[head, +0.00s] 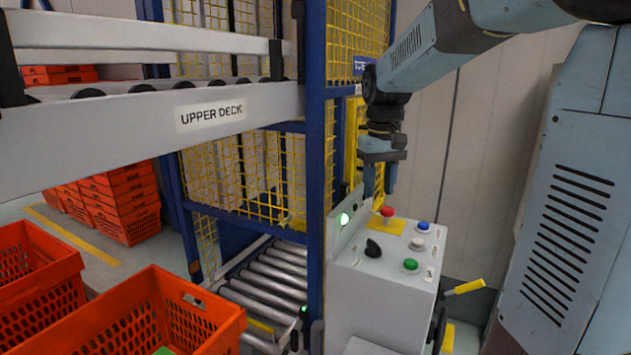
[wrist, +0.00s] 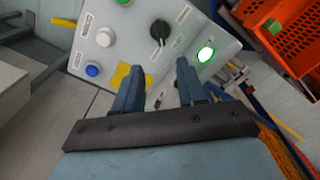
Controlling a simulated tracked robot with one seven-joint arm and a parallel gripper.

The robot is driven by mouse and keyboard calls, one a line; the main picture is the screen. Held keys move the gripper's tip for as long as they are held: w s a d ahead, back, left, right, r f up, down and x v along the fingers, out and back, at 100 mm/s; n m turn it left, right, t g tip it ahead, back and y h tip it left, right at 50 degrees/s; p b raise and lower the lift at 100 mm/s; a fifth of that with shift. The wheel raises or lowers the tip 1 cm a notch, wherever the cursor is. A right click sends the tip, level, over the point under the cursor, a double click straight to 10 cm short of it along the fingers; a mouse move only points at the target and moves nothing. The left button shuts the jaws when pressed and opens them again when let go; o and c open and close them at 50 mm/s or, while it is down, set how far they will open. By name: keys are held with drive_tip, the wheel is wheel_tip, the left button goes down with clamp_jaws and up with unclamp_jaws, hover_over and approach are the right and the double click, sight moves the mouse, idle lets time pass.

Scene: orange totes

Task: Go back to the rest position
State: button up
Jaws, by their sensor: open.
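My gripper (head: 378,190) hangs at the end of my arm, pointing down, just above the back edge of the control box (head: 385,290). In the wrist view my gripper (wrist: 158,80) has its two fingers apart, with nothing between them. The box's top panel carries a red button (head: 387,211), a blue button (head: 423,226), a white button (head: 417,243), a green button (head: 410,265) and a black knob (head: 373,248). A green lamp (head: 344,219) glows on the raised side plate. In the wrist view the red button is not visible, hidden around my fingers.
A blue frame post (head: 316,180) with yellow mesh stands left of the box. A roller conveyor (head: 265,280) runs low behind it, under the upper deck rail (head: 140,130). Orange totes (head: 150,315) stand at the lower left. A yellow-handled lever (head: 465,287) sticks out on the box's right.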

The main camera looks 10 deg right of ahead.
drive_tip(key=s+m+t, duration=0.1)
drive_tip(key=s+t, duration=0.4)
drive_tip(key=s, duration=1.4)
drive_tip(key=shift+s+a+f+m+t, duration=0.2)
drive_tip(key=shift+s+f+m+t, duration=0.1)
drive_tip(key=shift+s+f, duration=0.05)
idle(1.0)
